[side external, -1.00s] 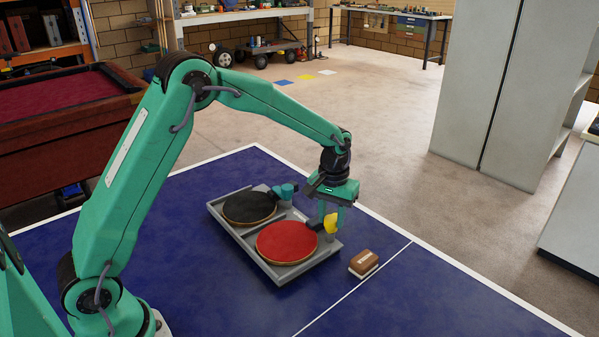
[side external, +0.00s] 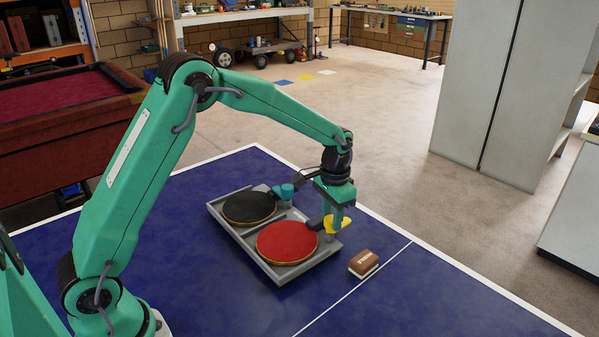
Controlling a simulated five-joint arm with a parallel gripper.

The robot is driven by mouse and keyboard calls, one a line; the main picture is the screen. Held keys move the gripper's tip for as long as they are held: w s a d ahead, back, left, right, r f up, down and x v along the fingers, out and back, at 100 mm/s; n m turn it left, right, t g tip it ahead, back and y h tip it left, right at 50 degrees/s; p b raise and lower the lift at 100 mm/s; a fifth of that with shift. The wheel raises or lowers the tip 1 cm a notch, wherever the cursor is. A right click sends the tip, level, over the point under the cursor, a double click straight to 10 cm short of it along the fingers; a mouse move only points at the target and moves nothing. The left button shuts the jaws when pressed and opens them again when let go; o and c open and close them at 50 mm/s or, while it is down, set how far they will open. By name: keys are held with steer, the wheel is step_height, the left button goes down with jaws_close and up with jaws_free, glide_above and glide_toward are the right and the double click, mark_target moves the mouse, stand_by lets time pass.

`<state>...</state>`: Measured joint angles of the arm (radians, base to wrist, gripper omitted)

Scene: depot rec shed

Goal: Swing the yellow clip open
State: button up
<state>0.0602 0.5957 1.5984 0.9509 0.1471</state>
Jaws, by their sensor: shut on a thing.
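The yellow clip (side external: 330,226) is at the right end of the grey tray (side external: 262,263), by the handle of the red paddle (side external: 287,243). My gripper (side external: 338,218) points down and is shut on the yellow clip. The fingers hide part of the clip, and part of it sticks out to the right of them. The red paddle lies flat in the near half of the tray. I cannot tell whether the clip still covers its handle.
A black paddle (side external: 249,207) lies in the far half of the tray, with a teal clip (side external: 287,190) at its handle. A brown and white block (side external: 363,263) sits right of the tray. The blue table (side external: 200,280) is clear in front of the tray.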

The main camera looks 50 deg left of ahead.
mark_target(331, 218)
steer(key=shift+a, duration=0.2)
steer(key=o, duration=1)
steer(key=shift+d, duration=0.1)
steer(key=shift+r, duration=0.1)
steer(key=shift+r, duration=0.5)
step_height(331, 218, up, 6)
steer(key=shift+r, duration=0.3)
